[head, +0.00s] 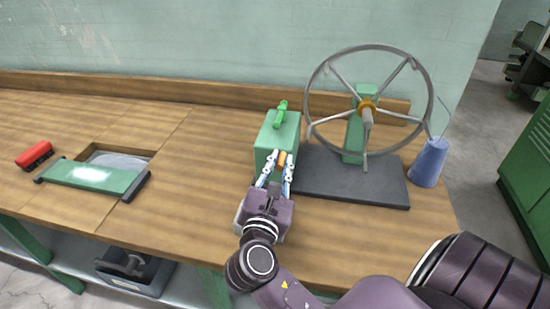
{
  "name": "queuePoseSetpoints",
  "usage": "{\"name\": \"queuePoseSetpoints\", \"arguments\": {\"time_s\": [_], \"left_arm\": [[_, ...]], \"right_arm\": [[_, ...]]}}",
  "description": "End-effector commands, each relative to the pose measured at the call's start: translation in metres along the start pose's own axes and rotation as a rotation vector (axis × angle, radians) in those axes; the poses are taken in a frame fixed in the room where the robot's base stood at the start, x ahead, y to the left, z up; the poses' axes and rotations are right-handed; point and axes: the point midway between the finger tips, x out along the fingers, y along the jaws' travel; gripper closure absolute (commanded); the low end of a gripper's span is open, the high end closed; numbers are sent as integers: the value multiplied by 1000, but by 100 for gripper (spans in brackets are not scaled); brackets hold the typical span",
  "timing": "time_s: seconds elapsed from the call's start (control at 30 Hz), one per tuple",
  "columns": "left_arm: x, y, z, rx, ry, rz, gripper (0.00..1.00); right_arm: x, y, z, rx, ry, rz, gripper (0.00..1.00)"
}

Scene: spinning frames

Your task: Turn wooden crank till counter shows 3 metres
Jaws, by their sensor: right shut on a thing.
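A green box (272,134) stands on the workbench with a small bright green fitting (282,107) on top. My right gripper (279,166) is at the front of this box, its fingers shut on a small orange-brown wooden piece (283,157), which looks like the crank's handle. The fingers hide most of the crank. A large grey spoked wheel (319,72) with a brass-coloured hub stands upright on a green post, on a dark base (374,190) right of the box. No counter reading can be made out. My left gripper is not in view.
A blue cone (429,163) stands beside the base's right end. A red object (35,155) and a green panel (95,175) beside a recess lie at the left of the workbench (190,190). The bench between recess and box is clear. A green cabinet (528,165) stands beyond the right end.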

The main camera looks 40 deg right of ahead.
Motion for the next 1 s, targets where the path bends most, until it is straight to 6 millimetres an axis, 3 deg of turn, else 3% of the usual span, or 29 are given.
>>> {"name": "queuePoseSetpoints", "arguments": {"time_s": [0.33, 0.77, 0.8, 0.93, 1.0], "left_arm": [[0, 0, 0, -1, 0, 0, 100], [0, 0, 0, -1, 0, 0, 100], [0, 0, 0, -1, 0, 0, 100], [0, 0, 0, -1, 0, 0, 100], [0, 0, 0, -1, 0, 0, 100]], "right_arm": [[0, -8, -2, 119, 1, 0, 100], [0, -8, -3, 130, 1, -1, 100], [0, -8, -3, 130, 1, -1, 84], [0, -8, -3, 129, 1, 0, 69], [0, -8, -2, 129, 0, 0, 67]]}}
